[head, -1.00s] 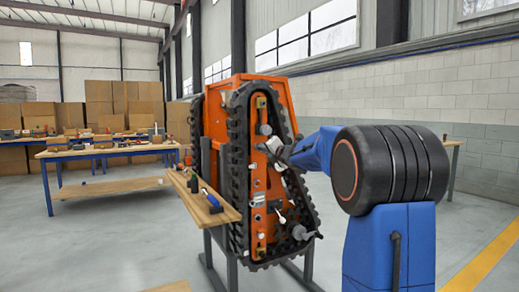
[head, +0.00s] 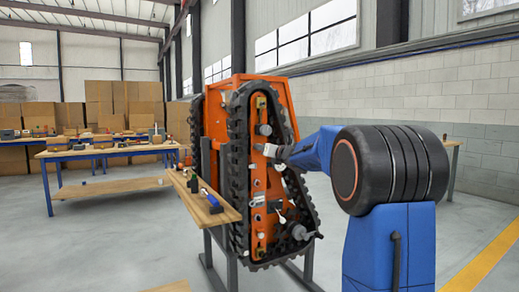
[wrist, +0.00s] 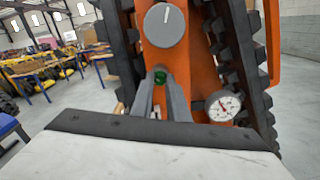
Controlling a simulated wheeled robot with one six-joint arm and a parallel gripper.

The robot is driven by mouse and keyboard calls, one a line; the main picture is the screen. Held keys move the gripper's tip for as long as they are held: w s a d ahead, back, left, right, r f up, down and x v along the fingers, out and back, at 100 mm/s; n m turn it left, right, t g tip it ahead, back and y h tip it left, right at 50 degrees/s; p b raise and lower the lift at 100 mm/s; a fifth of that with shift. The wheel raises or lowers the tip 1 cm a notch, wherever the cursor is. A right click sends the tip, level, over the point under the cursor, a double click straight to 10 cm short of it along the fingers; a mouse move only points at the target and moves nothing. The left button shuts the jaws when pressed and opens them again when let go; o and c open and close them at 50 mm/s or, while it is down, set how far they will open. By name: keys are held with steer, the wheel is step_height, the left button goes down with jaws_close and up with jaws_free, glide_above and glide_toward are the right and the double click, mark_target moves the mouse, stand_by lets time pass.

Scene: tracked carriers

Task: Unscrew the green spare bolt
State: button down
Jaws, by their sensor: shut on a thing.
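The green spare bolt (wrist: 161,77) shows in the wrist view on the orange face of the tracked carrier, below a grey round knob. My gripper (wrist: 157,84) is shut on the bolt, with one grey finger on each side of its head. In the head view my gripper (head: 266,150) reaches the carrier's side panel from the right, and the bolt is hidden there. I cannot tell how far the bolt stands out of its hole.
The grey knob (wrist: 166,25) is just above the fingers and a white dial gauge (wrist: 222,105) is at their right. Black tracks (head: 238,150) frame the orange panel. A wooden shelf (head: 222,213) with tools juts out at the lower left.

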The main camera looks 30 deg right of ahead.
steer(key=shift+n, duration=1.2)
steer(key=c, duration=1.9)
jaws_free()
steer(key=shift+f, duration=0.1)
steer(key=shift+o, duration=0.2)
steer(key=m, duration=2.9)
